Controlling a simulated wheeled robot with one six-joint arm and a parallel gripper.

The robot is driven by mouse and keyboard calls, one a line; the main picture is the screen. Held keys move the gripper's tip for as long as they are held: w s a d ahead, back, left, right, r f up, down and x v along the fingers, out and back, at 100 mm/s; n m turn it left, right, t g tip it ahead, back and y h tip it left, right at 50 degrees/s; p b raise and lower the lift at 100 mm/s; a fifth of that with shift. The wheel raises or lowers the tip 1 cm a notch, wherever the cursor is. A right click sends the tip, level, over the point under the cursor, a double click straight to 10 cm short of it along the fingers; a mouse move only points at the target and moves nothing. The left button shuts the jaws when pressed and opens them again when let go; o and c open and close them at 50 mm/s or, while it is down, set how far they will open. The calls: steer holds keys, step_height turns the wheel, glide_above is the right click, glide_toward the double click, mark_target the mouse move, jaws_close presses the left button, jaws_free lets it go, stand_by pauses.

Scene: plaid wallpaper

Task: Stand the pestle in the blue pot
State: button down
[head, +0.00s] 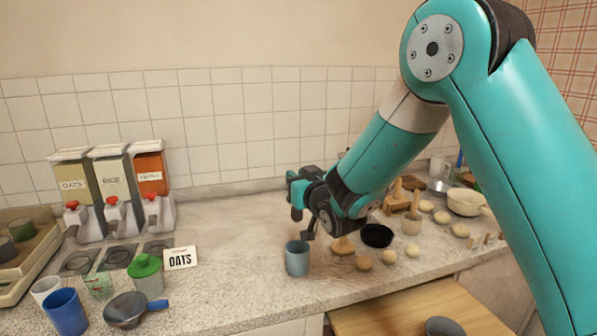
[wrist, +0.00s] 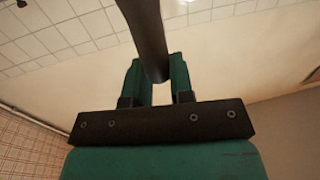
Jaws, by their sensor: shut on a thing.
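The grey-blue pot (head: 297,262) stands upright on the counter, below my gripper in the head view. My gripper (head: 298,202) is above it, shut on a dark, rod-like pestle (wrist: 148,38). The wrist view shows the pestle between the two green fingers (wrist: 160,90), reaching to the top edge of the picture. In the head view a dark end, which looks like the pestle's (head: 308,235), hangs just above the pot's rim, toward its right side. I cannot tell whether it is over the opening. The pot is outside the wrist view.
A black bowl (head: 377,236) and several round buns (head: 390,257) lie close on the right. Counter left of the pot is clear.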

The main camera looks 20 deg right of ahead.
steer(key=shift+f+b, duration=1.75)
steer(key=shift+f, duration=1.3)
step_height(320, 180, down, 6)
steer(key=b, duration=0.6)
steer(key=shift+b, duration=0.3)
steer(key=shift+r, duration=0.1)
steer(key=c, duration=0.9)
jaws_free()
steer(key=s+d+b, duration=0.2)
steer(key=s+b, duration=1.4)
steer(key=s, duration=0.1)
steer(key=shift+d, duration=0.35)
steer(key=shift+s, duration=0.1)
